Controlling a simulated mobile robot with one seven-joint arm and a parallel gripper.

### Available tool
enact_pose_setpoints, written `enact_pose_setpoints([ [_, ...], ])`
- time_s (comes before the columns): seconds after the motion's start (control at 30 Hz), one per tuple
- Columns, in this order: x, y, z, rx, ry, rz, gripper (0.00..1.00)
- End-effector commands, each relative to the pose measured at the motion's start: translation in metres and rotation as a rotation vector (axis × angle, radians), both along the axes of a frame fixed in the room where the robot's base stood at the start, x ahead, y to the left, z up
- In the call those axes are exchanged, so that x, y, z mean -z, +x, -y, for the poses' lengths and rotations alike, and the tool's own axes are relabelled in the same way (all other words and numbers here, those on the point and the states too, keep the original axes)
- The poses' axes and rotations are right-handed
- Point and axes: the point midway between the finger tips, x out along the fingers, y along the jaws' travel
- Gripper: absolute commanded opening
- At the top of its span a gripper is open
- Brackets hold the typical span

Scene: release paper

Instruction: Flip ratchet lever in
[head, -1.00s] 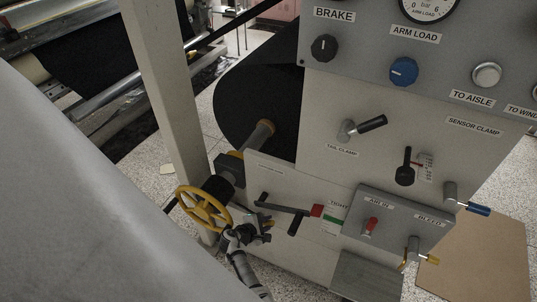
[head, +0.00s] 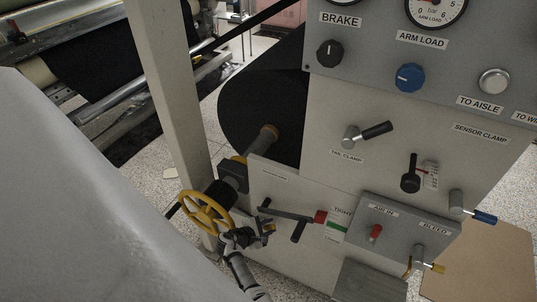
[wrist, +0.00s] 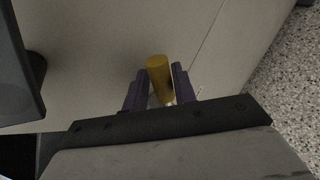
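The ratchet lever's grip appears to be a yellow cylinder (wrist: 160,77) in the wrist view, in front of a pale panel. My gripper (wrist: 159,84) has its two dark fingers on either side of it, with a narrow gap visible on the left. Whether the right finger touches it is unclear. In the head view my gripper (head: 266,229) is low at the machine's front, just right of the yellow handwheel, and a small yellow spot (head: 271,227) shows at its tips. The rest of the lever is hidden by the gripper.
The yellow handwheel (head: 206,213) is close to the left of my gripper.

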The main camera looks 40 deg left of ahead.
Motion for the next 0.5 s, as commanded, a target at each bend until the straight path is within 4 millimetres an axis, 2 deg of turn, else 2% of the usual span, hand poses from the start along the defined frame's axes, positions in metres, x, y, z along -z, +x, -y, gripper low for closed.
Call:
enact_pose_setpoints([
  [0.27,0.000,-0.003,0.000,0.000,0.000,-0.003,0.27],
  [0.37,-0.004,-0.012,-0.002,-0.002,0.002,-0.003,0.27],
  [0.5,-0.016,-0.035,-0.005,-0.002,0.003,-0.003,0.27],
])
